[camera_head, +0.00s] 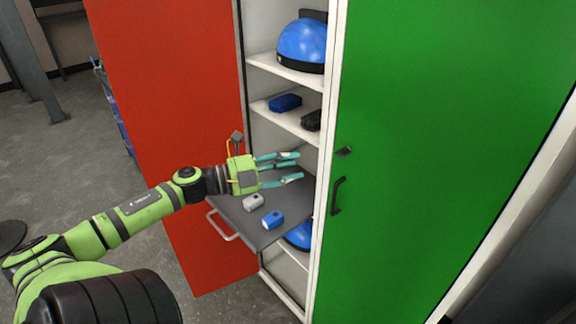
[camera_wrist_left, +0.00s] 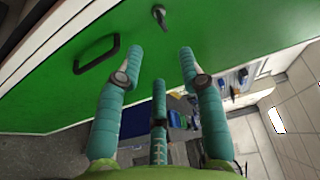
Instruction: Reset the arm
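My left arm reaches in from the left in the head view. Its gripper (camera_head: 296,167) is open and empty, with its teal fingers spread. It hovers above a grey pull-out tray (camera_head: 232,220) and in front of the cabinet opening, close to the green door's handle side. In the left wrist view the fingers (camera_wrist_left: 165,75) stand apart with nothing between them, and the green door (camera_wrist_left: 140,45) lies beyond. My right gripper is not in view.
The tray holds a grey-white item (camera_head: 254,202) and a blue item (camera_head: 272,219). The red door (camera_head: 170,120) stands open at left; the green door (camera_head: 440,150) has a black handle (camera_head: 337,196). Open floor lies left.

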